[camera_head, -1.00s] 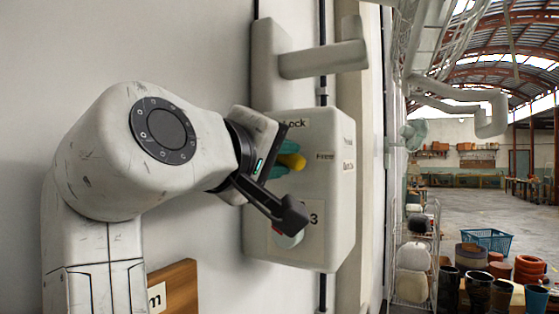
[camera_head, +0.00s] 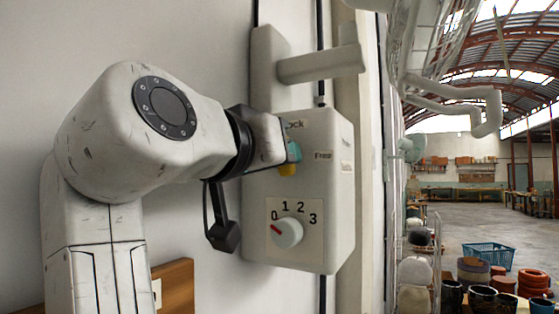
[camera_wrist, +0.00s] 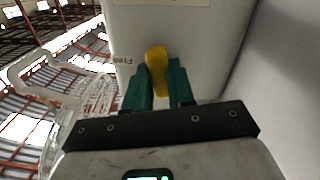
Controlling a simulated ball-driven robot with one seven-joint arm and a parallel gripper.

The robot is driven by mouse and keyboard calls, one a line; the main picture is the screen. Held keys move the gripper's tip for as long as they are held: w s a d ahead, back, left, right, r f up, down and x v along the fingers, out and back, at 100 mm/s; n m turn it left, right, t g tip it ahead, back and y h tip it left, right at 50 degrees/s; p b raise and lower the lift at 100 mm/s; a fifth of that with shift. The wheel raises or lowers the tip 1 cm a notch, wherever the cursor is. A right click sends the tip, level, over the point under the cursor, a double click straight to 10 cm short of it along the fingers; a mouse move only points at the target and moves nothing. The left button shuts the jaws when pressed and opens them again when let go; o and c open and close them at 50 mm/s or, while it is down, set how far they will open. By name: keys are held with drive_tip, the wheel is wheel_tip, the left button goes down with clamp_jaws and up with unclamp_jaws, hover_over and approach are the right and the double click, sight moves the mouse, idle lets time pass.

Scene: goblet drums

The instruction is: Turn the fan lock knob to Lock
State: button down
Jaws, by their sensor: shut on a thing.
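The fan lock knob is yellow (camera_head: 287,170) and sits on the front of a pale wall box (camera_head: 335,215). My gripper (camera_head: 291,153) has teal fingers and is shut on the knob. In the wrist view the yellow knob (camera_wrist: 157,68) lies between the two teal fingers (camera_wrist: 157,84). A "Lock" label (camera_head: 295,124), partly hidden by my wrist, is above the knob. A "Free" label (camera_head: 323,155) is to its right. Most of the knob is hidden in the head view, so its exact pointing is hard to read.
A white dial (camera_head: 287,233) with a red mark and numbers 0 to 3 is lower on the box; the mark is near 0. A thick grey pipe (camera_head: 320,65) juts out above the box. A wooden board (camera_head: 178,285) is at lower left.

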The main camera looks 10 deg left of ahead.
drive_tip(key=shift+f+m, duration=0.2)
drive_tip(key=shift+m, duration=0.9)
drive_tip(key=c, duration=1)
unclamp_jaws()
drive_tip(key=shift+r, duration=0.15)
drive_tip(key=shift+o, duration=0.2)
drive_tip(key=b+v, duration=0.3)
drive_tip(key=v, duration=0.7)
drive_tip(key=shift+s+b, duration=0.4)
drive_tip(key=shift+a, duration=0.2)
